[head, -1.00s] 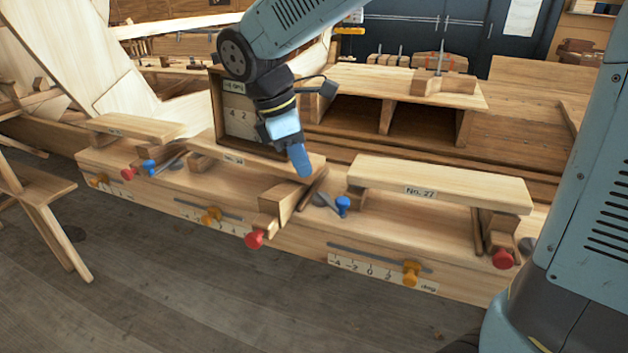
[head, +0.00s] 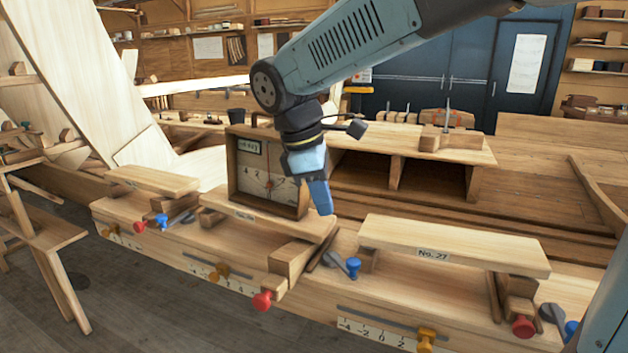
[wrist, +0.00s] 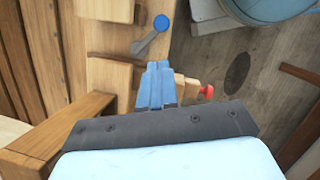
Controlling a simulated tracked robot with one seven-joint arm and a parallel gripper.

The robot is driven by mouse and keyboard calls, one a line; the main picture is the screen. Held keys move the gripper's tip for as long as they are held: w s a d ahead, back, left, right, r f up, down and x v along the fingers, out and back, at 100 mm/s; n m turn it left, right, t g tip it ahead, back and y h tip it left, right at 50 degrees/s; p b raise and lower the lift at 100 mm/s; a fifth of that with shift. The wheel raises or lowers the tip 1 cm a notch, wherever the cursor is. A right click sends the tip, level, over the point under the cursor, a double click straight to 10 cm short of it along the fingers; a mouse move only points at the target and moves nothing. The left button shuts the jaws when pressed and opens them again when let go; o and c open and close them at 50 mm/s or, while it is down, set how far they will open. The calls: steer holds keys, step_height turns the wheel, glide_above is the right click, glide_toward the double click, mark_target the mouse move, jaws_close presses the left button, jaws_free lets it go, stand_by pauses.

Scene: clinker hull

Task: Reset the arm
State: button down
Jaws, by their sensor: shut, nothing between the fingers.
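My gripper (head: 321,204) hangs from my arm, fingers pointing down, over the right end of the middle plank (head: 255,212). The blue fingers are together and empty. In the wrist view my gripper (wrist: 156,70) shows its blue fingers side by side. Past them are a blue knob (wrist: 161,22) on a grey lever and a red knob (wrist: 207,91). In the head view that blue knob (head: 353,266) stands right of and below the fingertips, apart from them. My forearm crosses the upper part of the head view.
A wooden box with a dial (head: 235,180) stands just left of the gripper. The plank marked No. 27 (head: 480,244) lies to the right. Red knobs (head: 262,301) and orange sliders (head: 426,338) jut from the bench front. A wooden trestle (head: 50,232) stands at left.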

steer(key=s+d+m+t+y, duration=0.1)
steer(key=s+d+m, duration=0.3)
steer(key=d+m, duration=0.4)
steer(key=s+d+m+t+y, duration=0.2)
steer(key=s+d+m+t, duration=0.2)
steer(key=d+m, duration=0.5)
steer(key=s+d, duration=0.1)
steer(key=d, duration=0.5)
steer(key=shift+f, duration=0.35)
